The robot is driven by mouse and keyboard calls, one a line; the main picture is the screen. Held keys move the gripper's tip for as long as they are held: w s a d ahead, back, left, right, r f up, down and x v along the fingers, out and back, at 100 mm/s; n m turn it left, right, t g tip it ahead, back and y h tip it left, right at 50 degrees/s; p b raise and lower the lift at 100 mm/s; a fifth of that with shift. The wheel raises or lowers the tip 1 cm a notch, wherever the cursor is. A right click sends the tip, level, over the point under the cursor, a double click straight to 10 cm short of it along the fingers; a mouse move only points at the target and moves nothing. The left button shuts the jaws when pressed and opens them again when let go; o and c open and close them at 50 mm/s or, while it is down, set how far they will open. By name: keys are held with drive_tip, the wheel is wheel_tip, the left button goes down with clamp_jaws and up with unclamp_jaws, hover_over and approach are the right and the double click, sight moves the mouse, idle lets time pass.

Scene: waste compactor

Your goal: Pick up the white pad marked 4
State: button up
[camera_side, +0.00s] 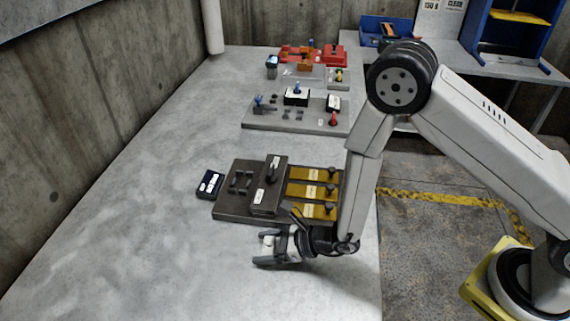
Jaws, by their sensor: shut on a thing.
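My gripper (266,250) is low over the bare table, in front of the dark fixture, with its fingers pointing left. It is shut on a small white pad (268,241), which shows between the fingers. Any number on the pad is too small to read. The fingers and the gripper body hide part of it. I cannot tell whether the pad touches the table.
A dark fixture (228,206) with several yellow slides (313,174) lies just behind the gripper. A small dark labelled box (209,185) is at its left. A grey board (262,122) with parts and a red tray (333,52) lie farther back. The table's left and front are clear.

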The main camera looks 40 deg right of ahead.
sight(266, 245)
drive_tip(key=shift+r, duration=4.75)
